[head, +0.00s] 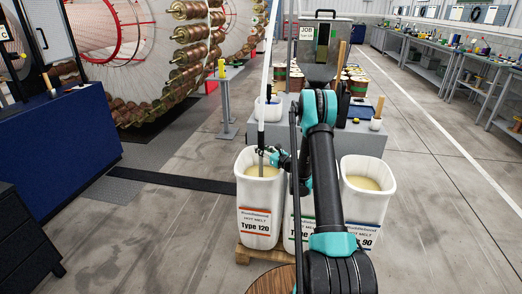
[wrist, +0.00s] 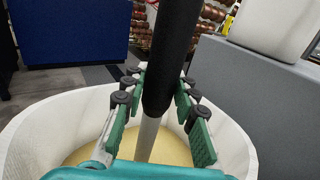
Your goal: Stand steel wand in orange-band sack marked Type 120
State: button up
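The steel wand (head: 266,75) is long and thin and stands near upright, leaning slightly, over the left sack. My gripper (head: 267,153) is shut on its black grip, which shows between the fingers in the wrist view (wrist: 168,75). The wand's bare lower part (wrist: 147,138) points down into the sack opening. Whether its tip touches the pale fill cannot be told. The orange-band sack marked Type 120 (head: 260,222) is white, open and upright. Its rim also shows around my gripper in the wrist view (wrist: 30,128).
A middle sack (head: 290,228) is mostly hidden behind my arm. A sack ending in 90 (head: 368,205) stands to the right. Behind them is a grey bench (head: 362,141) with containers. A blue cabinet (head: 60,150) stands left; floor between is open.

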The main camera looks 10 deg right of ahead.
aim_at(263, 132)
jog(key=o, duration=0.5)
notch_tip(263, 132, up, 10)
dwell(0.6)
dwell(0.6)
